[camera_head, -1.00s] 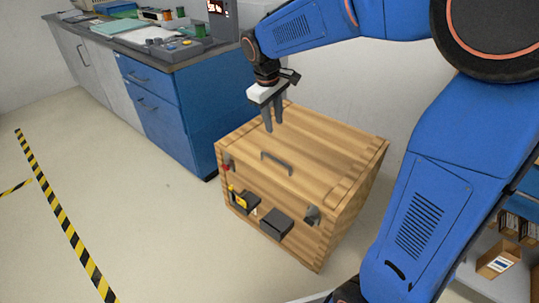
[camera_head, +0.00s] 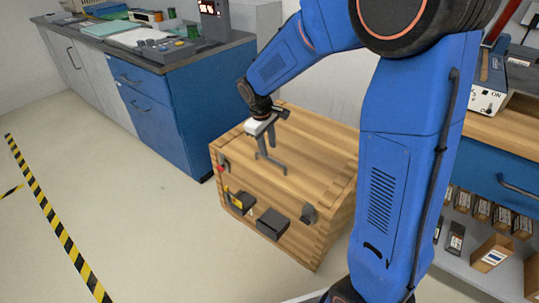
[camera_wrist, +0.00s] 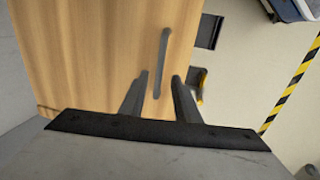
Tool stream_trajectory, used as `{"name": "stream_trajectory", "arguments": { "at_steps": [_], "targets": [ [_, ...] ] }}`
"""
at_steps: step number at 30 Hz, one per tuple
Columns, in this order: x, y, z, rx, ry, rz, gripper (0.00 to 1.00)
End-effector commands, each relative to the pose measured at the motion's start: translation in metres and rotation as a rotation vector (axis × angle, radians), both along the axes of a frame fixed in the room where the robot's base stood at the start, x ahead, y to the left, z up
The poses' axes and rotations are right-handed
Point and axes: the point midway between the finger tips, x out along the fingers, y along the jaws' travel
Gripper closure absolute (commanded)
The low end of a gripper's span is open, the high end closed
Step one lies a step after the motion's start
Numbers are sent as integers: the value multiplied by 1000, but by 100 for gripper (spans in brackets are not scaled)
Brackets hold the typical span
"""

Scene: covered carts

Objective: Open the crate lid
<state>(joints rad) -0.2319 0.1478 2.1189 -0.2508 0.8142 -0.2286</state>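The wooden crate (camera_head: 318,155) stands on the floor with its lid (camera_head: 300,135) closed. A dark bar handle (camera_head: 270,161) is fixed on the lid near its front edge; it also shows in the wrist view (camera_wrist: 164,50). My gripper (camera_head: 268,152) is just above the lid at the handle's left end. In the wrist view my gripper (camera_wrist: 155,90) is open, with one finger on each side of the handle's line. The near end of the handle lies between the fingers. I cannot tell whether they touch it.
Black and yellow fittings (camera_head: 240,200) and a dark box (camera_head: 272,223) are on the crate's front. A blue cabinet with a worktop (camera_head: 160,115) stands behind left. A shelf unit (camera_head: 505,205) is at the right. The floor at left is clear, with striped tape (camera_head: 50,215).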

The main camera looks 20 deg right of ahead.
Motion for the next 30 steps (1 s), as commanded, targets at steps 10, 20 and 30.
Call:
{"name": "stream_trajectory", "arguments": {
  "at_steps": [10, 20, 30],
  "targets": [
    [5, -7, -44, 0, 1, -2, 71],
    [6, -8, -50, 0, 0, -1, 71],
    [6, -8, -50, 0, 0, -1, 100]
  ]
}}
